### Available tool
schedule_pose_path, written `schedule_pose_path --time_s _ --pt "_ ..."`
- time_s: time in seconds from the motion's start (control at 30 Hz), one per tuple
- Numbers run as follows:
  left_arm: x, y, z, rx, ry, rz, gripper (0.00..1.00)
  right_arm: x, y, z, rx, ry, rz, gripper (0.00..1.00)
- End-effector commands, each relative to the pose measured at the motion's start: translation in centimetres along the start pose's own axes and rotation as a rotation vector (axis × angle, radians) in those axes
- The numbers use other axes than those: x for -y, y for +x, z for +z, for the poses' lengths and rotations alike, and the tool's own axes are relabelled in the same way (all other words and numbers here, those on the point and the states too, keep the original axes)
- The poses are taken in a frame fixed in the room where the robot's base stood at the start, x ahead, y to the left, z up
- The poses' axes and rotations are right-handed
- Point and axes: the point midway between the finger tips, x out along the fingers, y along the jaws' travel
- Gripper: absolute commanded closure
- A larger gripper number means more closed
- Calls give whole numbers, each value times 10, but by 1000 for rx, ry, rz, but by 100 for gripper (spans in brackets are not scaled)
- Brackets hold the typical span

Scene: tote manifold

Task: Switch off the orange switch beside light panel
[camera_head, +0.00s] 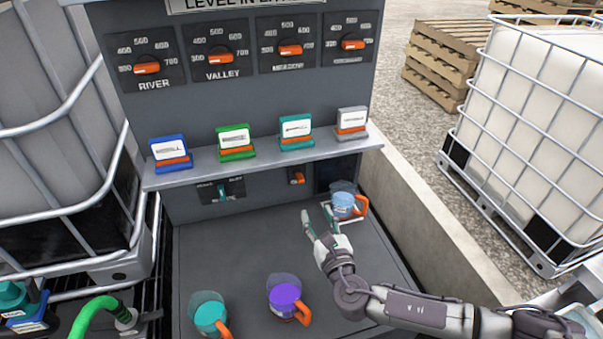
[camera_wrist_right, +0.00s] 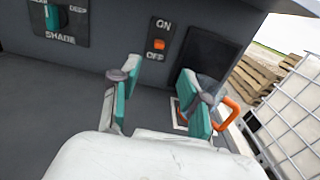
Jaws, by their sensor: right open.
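The orange switch (camera_head: 297,177) is on the panel's lower front, under the shelf. In the right wrist view the orange switch (camera_wrist_right: 159,44) sits between the labels ON above and OFF below; which way it is set is too small to tell. The dark light panel (camera_wrist_right: 207,54) is just right of it, and also shows in the head view (camera_head: 322,180). My right gripper (camera_head: 319,216) is open and empty, below and in front of the switch, apart from it. In the wrist view its two fingers (camera_wrist_right: 156,92) spread below the switch. My left gripper is not in view.
A jug with blue contents and an orange handle (camera_head: 343,200) stands before the light panel, close to my right gripper. Teal (camera_head: 211,315) and purple (camera_head: 284,298) jugs stand nearer. A teal SHADE knob (camera_head: 222,193) is left. The shelf (camera_head: 262,157) overhangs the switch.

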Motion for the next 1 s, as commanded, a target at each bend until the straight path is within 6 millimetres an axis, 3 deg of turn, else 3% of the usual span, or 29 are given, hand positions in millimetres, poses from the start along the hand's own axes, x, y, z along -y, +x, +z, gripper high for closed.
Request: schedule_pose_path --time_s 0.17,0.6,0.8,1.0 --pt "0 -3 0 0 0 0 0 0 18 2 4 -15 -2 54" --pt "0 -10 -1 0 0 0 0 0 106 1 3 -12 -1 54" --pt "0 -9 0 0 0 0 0 0 129 0 2 -10 0 54" --pt "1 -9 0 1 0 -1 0 0 137 -1 1 -8 0 54"
